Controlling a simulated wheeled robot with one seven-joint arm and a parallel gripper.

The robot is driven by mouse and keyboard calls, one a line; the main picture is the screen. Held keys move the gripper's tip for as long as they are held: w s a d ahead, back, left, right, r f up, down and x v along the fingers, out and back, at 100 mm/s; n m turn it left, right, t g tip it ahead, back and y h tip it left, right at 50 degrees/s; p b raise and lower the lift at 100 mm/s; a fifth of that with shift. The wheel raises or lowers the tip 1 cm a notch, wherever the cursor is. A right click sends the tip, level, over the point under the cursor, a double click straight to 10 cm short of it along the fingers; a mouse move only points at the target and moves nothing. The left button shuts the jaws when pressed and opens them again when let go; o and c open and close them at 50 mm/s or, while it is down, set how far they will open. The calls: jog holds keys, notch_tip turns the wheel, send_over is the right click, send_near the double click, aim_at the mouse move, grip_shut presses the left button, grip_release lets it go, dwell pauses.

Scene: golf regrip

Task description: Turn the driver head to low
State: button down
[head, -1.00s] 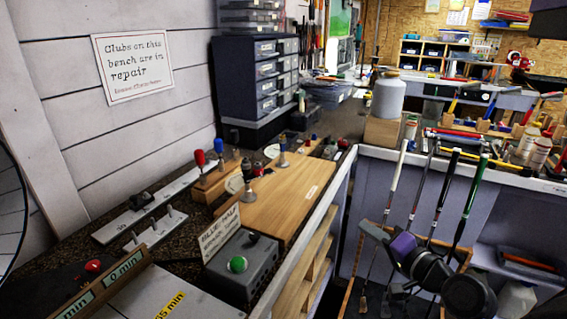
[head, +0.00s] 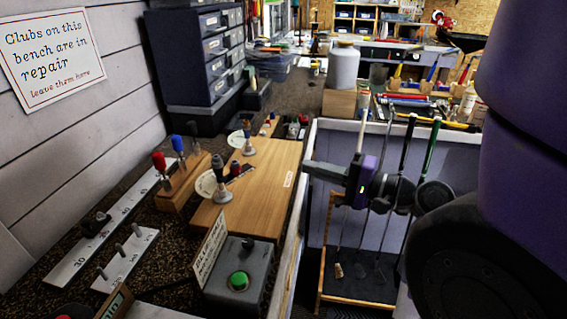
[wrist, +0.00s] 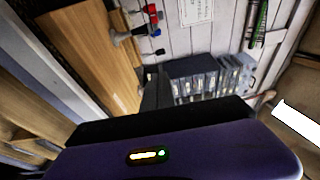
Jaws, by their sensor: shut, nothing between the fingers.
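I cannot tell for certain which thing is the driver head. A small black piece (head: 95,224) sits on a long white strip (head: 125,207) marked "30" on the left bench. Two dark-handled fittings with grey metal bases, a near one (head: 219,178) and a far one (head: 247,138), stand upright on a wooden board (head: 262,186). My gripper (head: 312,169) is shut and empty, pointing left above the bench's right edge, to the right of the board and apart from it. In the wrist view its dark fingers (wrist: 157,88) are together, with the wooden board (wrist: 95,45) to their left.
A grey box (head: 238,271) with a green button and a small sign stands at the front. Red and blue handles stand in a wooden block (head: 183,183). Dark drawers (head: 195,52) rise at the back. Several clubs stand in a rack (head: 350,268) below my gripper.

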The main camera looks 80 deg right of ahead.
aim_at(232, 179)
jog(key=w+a+p, duration=0.1)
jog(key=w, duration=0.9)
jog(key=shift+w+a, duration=0.15)
jog(key=shift+w, duration=0.25)
jog(key=shift+w+a+p, duration=0.25)
jog(key=shift+a+p, duration=0.25)
jog(key=shift+a, duration=0.45)
